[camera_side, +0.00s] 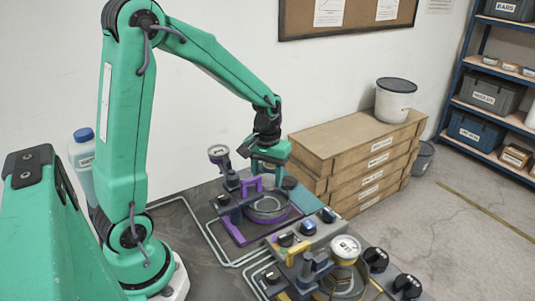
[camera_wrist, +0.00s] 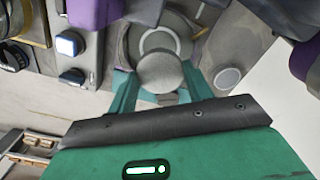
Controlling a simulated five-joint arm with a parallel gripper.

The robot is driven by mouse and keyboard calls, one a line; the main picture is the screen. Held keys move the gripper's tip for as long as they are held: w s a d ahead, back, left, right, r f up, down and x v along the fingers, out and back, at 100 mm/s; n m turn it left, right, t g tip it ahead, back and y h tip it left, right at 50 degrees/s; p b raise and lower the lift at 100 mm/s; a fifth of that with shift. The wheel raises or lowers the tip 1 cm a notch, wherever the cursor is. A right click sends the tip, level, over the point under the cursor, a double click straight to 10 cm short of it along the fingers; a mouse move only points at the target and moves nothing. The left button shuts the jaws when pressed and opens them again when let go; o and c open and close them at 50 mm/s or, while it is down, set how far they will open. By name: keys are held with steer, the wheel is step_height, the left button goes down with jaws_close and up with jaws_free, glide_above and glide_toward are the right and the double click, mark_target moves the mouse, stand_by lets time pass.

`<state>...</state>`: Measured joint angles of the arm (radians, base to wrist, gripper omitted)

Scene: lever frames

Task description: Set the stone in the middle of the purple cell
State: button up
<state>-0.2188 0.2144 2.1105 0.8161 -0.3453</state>
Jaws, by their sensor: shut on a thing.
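The stone (camera_wrist: 160,73) is a grey rounded disc between the green fingers of my gripper (camera_wrist: 157,88) in the wrist view. My gripper is shut on it. In the side view my gripper (camera_side: 269,172) hangs above the far part of the purple cell (camera_side: 238,236), which has a purple base, a purple handle and a round dark dish. Purple parts of the cell (camera_wrist: 92,12) show at the upper edge.
Wooden drawers (camera_side: 350,160) with a white bucket (camera_side: 395,100) stand behind right.

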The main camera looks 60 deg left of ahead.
mark_target(267, 206)
steer(key=shift+f, duration=3.75)
steer(key=shift+f, duration=0.45)
steer(key=o, duration=0.9)
steer(key=shift+r, duration=0.1)
steer(key=shift+o, duration=0.9)
steer(key=shift+r, duration=4.05)
